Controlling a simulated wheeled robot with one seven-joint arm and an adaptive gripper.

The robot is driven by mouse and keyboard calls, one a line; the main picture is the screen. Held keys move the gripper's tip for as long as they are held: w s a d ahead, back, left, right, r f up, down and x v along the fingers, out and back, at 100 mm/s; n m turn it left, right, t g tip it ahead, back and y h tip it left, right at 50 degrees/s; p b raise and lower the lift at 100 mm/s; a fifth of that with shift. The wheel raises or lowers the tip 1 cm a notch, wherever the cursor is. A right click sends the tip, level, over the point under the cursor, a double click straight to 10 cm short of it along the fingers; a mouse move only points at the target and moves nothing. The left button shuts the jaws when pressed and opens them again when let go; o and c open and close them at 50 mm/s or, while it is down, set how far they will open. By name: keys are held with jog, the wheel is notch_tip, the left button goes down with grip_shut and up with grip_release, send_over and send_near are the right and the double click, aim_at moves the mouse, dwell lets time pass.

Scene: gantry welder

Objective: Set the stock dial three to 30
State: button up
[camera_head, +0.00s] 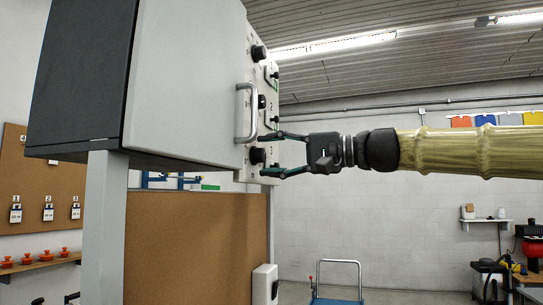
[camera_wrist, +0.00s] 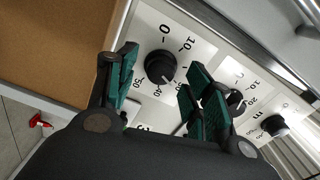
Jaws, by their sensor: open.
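A round black dial (camera_wrist: 160,66) sits on a white scale plate in the wrist view, with 0, 10 and 40 legible around it. Part of a figure that looks like a 3 shows below it. Its pointer setting is too small to tell. The same dial appears to be the lowest knob (camera_head: 257,155) on the panel in the head view. My gripper (camera_head: 267,154) is open in front of this knob. In the wrist view my gripper's green fingers (camera_wrist: 160,72) stand on either side of the dial; contact is not clear. The right finger hides part of the scale.
Two more knobs, the middle one (camera_head: 262,101) and the top one (camera_head: 258,53), sit above on the panel. A grey handle (camera_head: 242,113) stands out from the cabinet (camera_head: 185,80) beside the panel. A brown board (camera_head: 195,240) is below.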

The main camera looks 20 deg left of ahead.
jog(key=d, duration=1.1)
jog(key=shift+s+d, duration=0.2)
jog(key=shift+d, duration=0.1)
